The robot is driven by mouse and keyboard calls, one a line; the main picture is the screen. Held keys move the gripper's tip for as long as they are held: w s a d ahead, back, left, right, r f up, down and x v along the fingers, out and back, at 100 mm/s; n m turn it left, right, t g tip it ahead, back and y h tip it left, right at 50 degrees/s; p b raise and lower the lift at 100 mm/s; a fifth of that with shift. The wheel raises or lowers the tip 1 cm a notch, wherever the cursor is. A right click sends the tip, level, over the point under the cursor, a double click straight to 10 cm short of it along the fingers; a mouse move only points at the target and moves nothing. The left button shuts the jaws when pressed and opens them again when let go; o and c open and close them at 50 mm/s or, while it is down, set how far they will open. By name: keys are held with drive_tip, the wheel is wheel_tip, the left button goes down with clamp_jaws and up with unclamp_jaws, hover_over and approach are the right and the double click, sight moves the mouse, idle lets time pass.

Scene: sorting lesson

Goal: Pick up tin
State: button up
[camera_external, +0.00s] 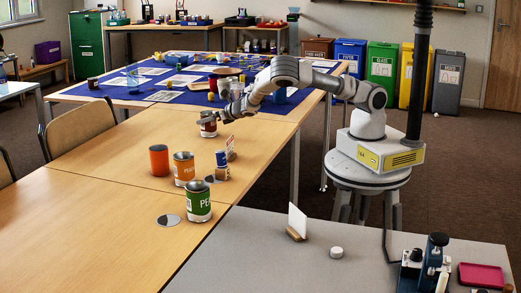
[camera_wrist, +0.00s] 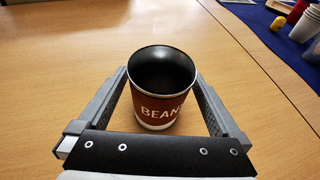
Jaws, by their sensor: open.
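An open-topped tin with a dark red label reading "BEANS" (camera_wrist: 163,110) stands upright on the wooden table in the wrist view. In the external view, the same tin (camera_external: 209,130) stands at the far part of the table, under the end of my arm. My gripper (camera_wrist: 160,78) is open, with one finger on each side of the tin. A small gap seems to show at each side; I cannot tell whether either finger touches it. In the external view, my gripper (camera_external: 212,117) is small and partly merged with the tin.
Nearer on the table (camera_external: 75,215) stand a green tin (camera_external: 198,205), an orange-labelled tin (camera_external: 184,171), an orange cup (camera_external: 159,161) and a small blue-and-white can (camera_external: 222,167). Silver discs (camera_external: 169,220) lie flat nearby. A blue cloth (camera_external: 130,104) with many items lies beyond. Table around the beans tin is clear.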

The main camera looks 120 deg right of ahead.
drive_tip(key=c, duration=1.1)
drive_tip(key=shift+c, duration=0.3)
drive_tip(key=shift+r, duration=0.15)
